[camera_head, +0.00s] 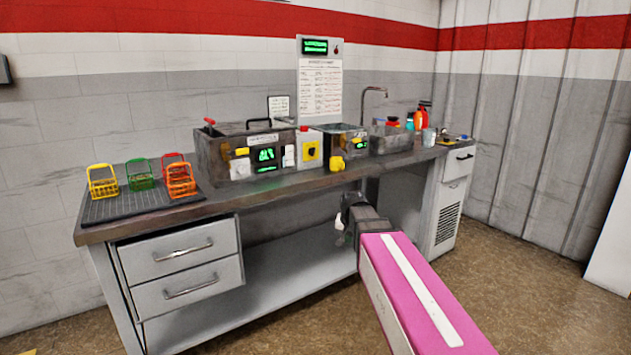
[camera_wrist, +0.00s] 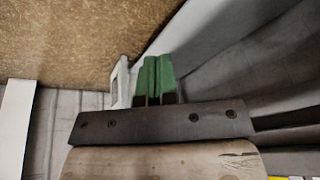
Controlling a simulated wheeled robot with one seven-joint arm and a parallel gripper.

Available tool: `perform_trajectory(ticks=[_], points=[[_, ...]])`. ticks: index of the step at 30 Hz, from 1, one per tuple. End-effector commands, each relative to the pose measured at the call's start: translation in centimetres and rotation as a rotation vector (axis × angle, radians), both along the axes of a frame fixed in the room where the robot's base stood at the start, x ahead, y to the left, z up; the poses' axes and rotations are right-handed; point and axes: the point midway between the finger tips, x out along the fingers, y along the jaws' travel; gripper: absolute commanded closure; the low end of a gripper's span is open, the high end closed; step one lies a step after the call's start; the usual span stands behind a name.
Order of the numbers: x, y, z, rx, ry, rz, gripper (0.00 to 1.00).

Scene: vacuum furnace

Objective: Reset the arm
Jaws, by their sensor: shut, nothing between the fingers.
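My arm reaches out in front of the workbench (camera_head: 140,228) in the head view. Its pink link fills the lower right, and the dark wrist end sits before the open space under the bench top. The fingers cannot be made out clearly there. In the wrist view my gripper (camera_wrist: 158,78) shows two green fingers pressed side by side, shut and empty. No object is between or touching them.
On the bench stand small yellow (camera_head: 103,181), green (camera_head: 140,174) and orange (camera_head: 180,180) baskets on a dark ribbed mat. Floor right of the bench is clear.

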Motion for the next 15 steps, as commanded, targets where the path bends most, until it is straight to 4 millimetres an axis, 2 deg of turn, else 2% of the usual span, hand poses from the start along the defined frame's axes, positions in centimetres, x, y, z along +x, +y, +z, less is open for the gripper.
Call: perform_trajectory(ticks=[1, 6, 12, 15], points=[[-2.2, -1.0, -2.1, -0.009, 0.033, 0.016, 1.0], [-7.5, -3.4, -7.5, -0.031, 0.126, 0.085, 1.0], [-13.9, -5.7, -12.7, -0.042, 0.228, 0.164, 1.0], [-16.4, -6.5, -14.4, -0.043, 0.267, 0.196, 1.0]])
